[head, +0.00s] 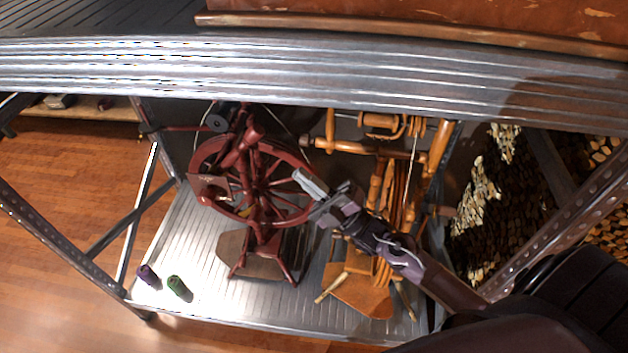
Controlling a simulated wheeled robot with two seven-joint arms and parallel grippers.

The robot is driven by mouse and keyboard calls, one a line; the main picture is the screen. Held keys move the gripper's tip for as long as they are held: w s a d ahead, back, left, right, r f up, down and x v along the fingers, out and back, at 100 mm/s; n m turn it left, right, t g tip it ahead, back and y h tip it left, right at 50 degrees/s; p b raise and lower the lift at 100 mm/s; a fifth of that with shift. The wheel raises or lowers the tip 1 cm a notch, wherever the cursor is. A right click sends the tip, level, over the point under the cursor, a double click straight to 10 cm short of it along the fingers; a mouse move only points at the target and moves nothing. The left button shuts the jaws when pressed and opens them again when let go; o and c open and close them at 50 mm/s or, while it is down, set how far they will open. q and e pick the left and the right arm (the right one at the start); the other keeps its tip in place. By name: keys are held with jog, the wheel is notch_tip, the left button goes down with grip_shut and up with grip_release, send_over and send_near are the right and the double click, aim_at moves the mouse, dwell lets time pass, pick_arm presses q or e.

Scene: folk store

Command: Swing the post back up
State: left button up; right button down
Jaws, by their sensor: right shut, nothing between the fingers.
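A dark red spinning wheel (262,228) stands on the metal shelf, with a thick red post (243,147) leaning at the top of its wheel. A lighter orange-brown spinning wheel (362,292) stands to its right, with upright and slanted wooden posts and a bobbin (381,122) near its top. I cannot tell for certain which piece is the task's post. My right gripper (309,196) is shut and empty. It appears in front of the right edge of the red wheel; I cannot tell whether it touches. My right forearm hides part of the orange-brown wheel. My left gripper is not in view.
A ribbed metal shelf edge (300,75) crosses above both wheels. Metal rack posts and braces (120,225) stand at the left. A purple spool (148,275) and a green spool (178,287) stand on the lower shelf (215,308). Its front left is mostly clear.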

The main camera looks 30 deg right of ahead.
aim_at(255, 132)
jog(key=p+x, duration=0.3)
jog(key=x, duration=0.6)
jog(key=a+r+g+p, duration=0.1)
jog(key=p, duration=0.1)
jog(key=w+a+r+n+g+h+p, duration=0.1)
jog(key=r+p, duration=0.1)
jog(key=w+a+r+g+h+p, duration=0.1)
jog(key=r+p, duration=0.1)
jog(key=p, duration=0.1)
jog(key=shift+w+a+n+g, duration=0.2)
jog(key=shift+a+n+g, duration=0.1)
jog(key=shift+g, duration=0.1)
jog(key=w+a, duration=0.1)
jog(key=w+a+g, duration=0.1)
jog(key=a, duration=0.1)
jog(key=shift+r+h+b, duration=0.3)
jog(key=shift+r+h, duration=0.05)
jog(key=shift+h, duration=0.05)
jog(key=shift+w+a+r+b, duration=0.2)
jog(key=shift+w+a+b, duration=0.15)
jog(key=shift+w+a, duration=0.1)
jog(key=shift+s+r, duration=0.1)
jog(key=shift+r, duration=0.05)
jog(key=shift+r, duration=0.1)
